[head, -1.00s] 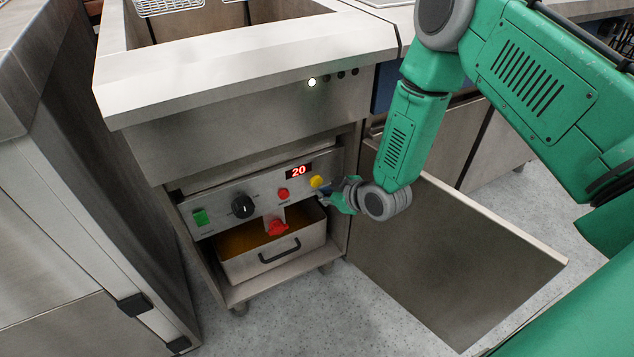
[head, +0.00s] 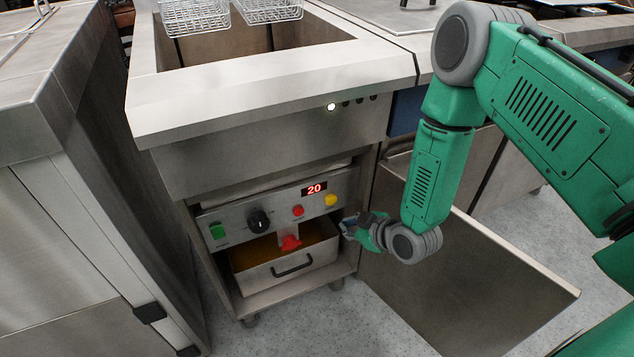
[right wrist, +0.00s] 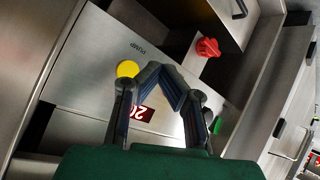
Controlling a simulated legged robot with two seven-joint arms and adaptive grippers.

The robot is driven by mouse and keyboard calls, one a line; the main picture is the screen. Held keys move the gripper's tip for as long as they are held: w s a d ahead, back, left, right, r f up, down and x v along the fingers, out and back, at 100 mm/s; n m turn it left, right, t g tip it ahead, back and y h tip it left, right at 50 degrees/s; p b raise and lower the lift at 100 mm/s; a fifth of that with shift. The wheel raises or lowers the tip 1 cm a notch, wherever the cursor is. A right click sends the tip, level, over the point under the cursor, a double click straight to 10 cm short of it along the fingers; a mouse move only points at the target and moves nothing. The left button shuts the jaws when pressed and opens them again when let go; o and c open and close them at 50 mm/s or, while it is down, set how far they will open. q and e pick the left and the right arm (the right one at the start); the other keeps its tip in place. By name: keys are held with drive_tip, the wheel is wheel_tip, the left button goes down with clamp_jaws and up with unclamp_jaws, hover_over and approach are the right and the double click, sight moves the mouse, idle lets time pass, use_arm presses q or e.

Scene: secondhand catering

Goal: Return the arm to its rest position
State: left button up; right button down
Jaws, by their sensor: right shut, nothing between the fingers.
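My right arm comes in from the right in the head view. Its gripper (head: 349,228) is in front of the right side of the fryer cabinet, a little below and right of the yellow button (head: 331,200). In the right wrist view the gripper (right wrist: 160,72) has its fingertips together with nothing between them. The control panel (head: 237,213) has a red display (head: 314,188) reading 20, a red button, a black knob and a green switch. My left gripper is not in view.
The cabinet door (head: 465,285) stands open below and right of my arm. A drain pan (head: 262,280) sits under a red valve handle (head: 290,243). Wire baskets (head: 195,15) hang over the fryer well. A steel unit (head: 55,210) stands at left.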

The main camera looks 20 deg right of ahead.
drive_tip(key=s+r+m+g+h+p, duration=0.1)
drive_tip(key=s+r+m+g+p, duration=0.2)
drive_tip(key=s, duration=1.1)
drive_tip(key=s+a+r+m+g+h+p, duration=0.1)
drive_tip(key=s+r+m+g+p, duration=0.2)
drive_tip(key=s+g+p, duration=0.4)
drive_tip(key=s, duration=0.8)
drive_tip(key=shift+a+r+h, duration=0.15)
drive_tip(key=shift+r+h, duration=0.2)
drive_tip(key=shift+h, duration=0.05)
drive_tip(key=shift+w+a, duration=0.1)
idle(0.4)
